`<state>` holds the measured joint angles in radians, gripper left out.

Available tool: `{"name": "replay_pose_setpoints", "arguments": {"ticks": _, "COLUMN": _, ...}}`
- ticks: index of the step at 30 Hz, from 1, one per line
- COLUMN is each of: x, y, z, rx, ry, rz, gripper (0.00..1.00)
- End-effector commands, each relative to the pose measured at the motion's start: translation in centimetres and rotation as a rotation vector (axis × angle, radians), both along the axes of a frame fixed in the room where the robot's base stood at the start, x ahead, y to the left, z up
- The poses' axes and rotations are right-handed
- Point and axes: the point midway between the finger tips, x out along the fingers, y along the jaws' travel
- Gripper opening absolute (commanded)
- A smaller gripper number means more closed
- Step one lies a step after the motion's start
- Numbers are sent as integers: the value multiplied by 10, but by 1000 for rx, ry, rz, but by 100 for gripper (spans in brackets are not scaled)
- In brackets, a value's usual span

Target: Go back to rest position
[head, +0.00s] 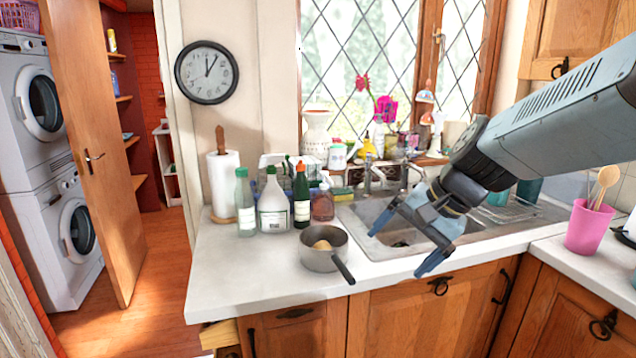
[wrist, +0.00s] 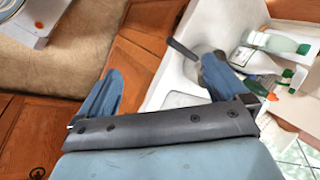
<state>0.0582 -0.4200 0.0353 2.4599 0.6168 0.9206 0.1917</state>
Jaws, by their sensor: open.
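My gripper (head: 402,243) is open and empty in the head view, its blue fingers spread in front of the sink and above the counter's front edge. My grey-blue arm reaches in from the right. In the wrist view the two blue fingers of my gripper (wrist: 160,90) are wide apart, with cabinet doors and the counter edge beyond them. A saucepan (head: 322,259) with a dark handle and something yellowish inside stands on the counter, left of my gripper and apart from it in the head view. The wrist view shows its dark handle (wrist: 181,48); a finger partly hides the pan.
Several bottles, including a white one (head: 273,207), stand behind the pan near a paper towel roll (head: 223,185). The sink (head: 375,216) lies behind my gripper. A pink cup (head: 588,228) with wooden spoons stands at right. A drawer (head: 220,334) appears pulled out at lower left.

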Motion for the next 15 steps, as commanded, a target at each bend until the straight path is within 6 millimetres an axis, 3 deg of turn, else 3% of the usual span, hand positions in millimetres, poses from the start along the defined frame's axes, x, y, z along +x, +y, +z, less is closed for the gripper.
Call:
{"name": "replay_pose_setpoints", "arguments": {"ticks": 6, "x": -37, "y": -37, "z": 18, "rx": -285, "ry": -171, "rz": 197, "gripper": 100}}
{"name": "replay_pose_setpoints", "arguments": {"ticks": 15, "x": -67, "y": -81, "z": 39, "rx": -592, "ry": -314, "rz": 370, "gripper": 100}}
